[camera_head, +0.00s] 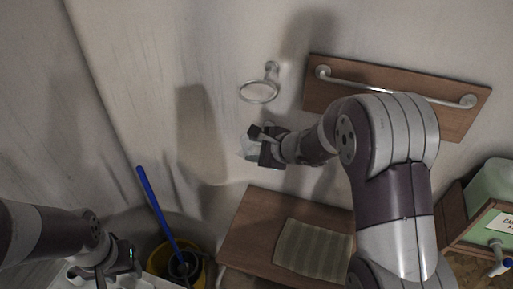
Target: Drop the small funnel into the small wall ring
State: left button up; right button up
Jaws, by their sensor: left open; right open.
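The small wall ring (259,93) is a pale metal loop on a short mount on the wall. My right gripper (256,142) is open, just below the ring in the picture and apart from it. A pale, greenish translucent piece (248,153) shows at its fingers and looks like the small funnel; the gripper partly hides it. I cannot tell whether it touches the fingers or what supports it. My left gripper (124,266) is open at the lower left, far from the ring.
A wooden board with a metal rail (395,88) is on the wall to the right. A wooden shelf (250,235) with a ribbed mat (312,250) lies below. A yellow bucket (199,272) with a blue stick (156,207) stands lower left. A green drum (490,184) is far right.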

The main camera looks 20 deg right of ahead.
jog(key=b+v, duration=0.1)
jog(key=v, duration=1.1)
jog(key=shift+s+d, duration=0.2)
jog(key=shift+s, duration=0.05)
jog(key=s+a+f+n+g+h+b, duration=0.1)
jog(key=s+f+n+g+b, duration=0.3)
jog(key=f+n, duration=0.6)
jog(key=s+a+f+n+g+h+b, duration=0.2)
jog(key=s+f+n+g+h+b, duration=0.2)
jog(key=s+f+n, duration=0.5)
notch_tip(320, 180, down, 3)
jog(key=shift+s+r+n+b, duration=0.25)
jog(key=shift+n+b, duration=0.25)
jog(key=shift+n, duration=0.4)
jog(key=shift+w, duration=0.1)
